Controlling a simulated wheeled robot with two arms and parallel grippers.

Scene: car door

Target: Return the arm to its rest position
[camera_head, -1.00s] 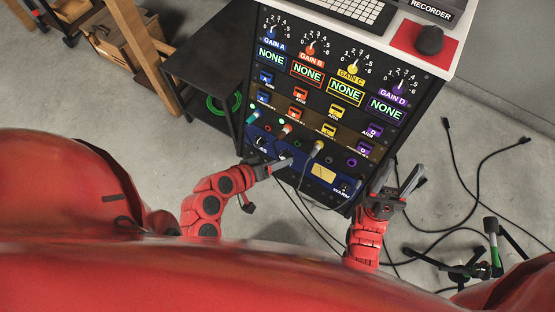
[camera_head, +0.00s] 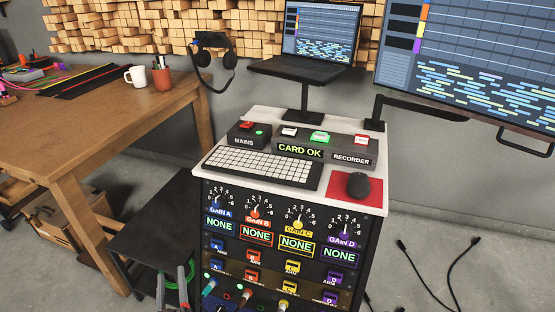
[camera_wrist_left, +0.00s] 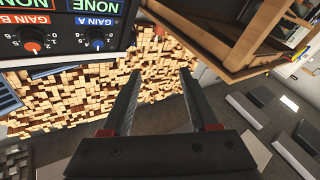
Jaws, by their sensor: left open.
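My left gripper (camera_head: 172,287) shows at the bottom edge of the head view. Its two grey fingers point up and stand apart with nothing between them. It is to the left of the console (camera_head: 288,235), in front of the black side table (camera_head: 165,230). In the left wrist view the left gripper (camera_wrist_left: 163,100) is also open and empty, with the console's gain panel (camera_wrist_left: 65,42) at the upper left. My right gripper is out of the head view.
The wooden desk (camera_head: 125,105) stands at the left. A laptop (camera_head: 318,35) sits on a stand behind. Cables (camera_head: 440,275) lie on the open floor at the right.

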